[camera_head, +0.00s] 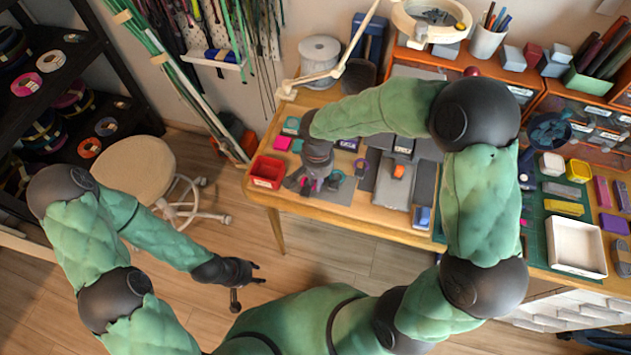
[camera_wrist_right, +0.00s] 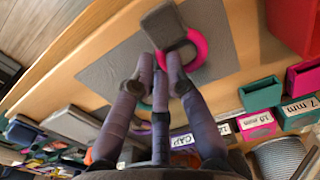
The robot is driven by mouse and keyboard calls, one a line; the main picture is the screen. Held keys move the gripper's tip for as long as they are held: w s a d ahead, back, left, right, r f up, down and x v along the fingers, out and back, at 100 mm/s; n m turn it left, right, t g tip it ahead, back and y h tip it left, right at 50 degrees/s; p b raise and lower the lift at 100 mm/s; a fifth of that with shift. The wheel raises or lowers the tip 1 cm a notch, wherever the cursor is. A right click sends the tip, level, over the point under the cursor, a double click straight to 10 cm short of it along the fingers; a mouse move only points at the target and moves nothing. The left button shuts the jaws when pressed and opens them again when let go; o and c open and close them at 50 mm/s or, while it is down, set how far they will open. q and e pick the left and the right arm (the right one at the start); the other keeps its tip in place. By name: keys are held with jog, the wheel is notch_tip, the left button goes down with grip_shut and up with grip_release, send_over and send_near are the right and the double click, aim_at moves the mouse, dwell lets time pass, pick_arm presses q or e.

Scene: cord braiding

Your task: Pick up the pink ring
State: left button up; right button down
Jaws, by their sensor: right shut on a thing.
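The pink ring (camera_wrist_right: 198,46) lies around or against a dark grey block (camera_wrist_right: 163,26) in the right wrist view, over a grey mat (camera_wrist_right: 112,72). My right gripper (camera_wrist_right: 160,62) has its three fingers closed together at the ring's near edge, shut on it. In the head view my right gripper (camera_head: 312,180) is low over the mat on the table, and it hides the pink ring there. My left gripper (camera_head: 252,277) is open and empty, hanging over the floor away from the table.
A red bin (camera_head: 267,171) stands at the table's left edge. A grey tray (camera_head: 397,182) holds an orange piece. A white spool (camera_head: 320,58) stands behind.

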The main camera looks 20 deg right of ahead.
notch_tip(320, 180, up, 2)
jog(key=shift+r+p, duration=0.2)
jog(key=shift+p, duration=0.2)
jog(key=s+d+r+p, duration=0.3)
jog(key=s+r+p, duration=0.2)
jog(key=s+r, duration=0.4)
jog(key=s, duration=0.4)
jog(key=shift+s+d+r+p, duration=0.2)
jog(key=shift+s+r+p, duration=0.1)
jog(key=shift+s+r, duration=0.1)
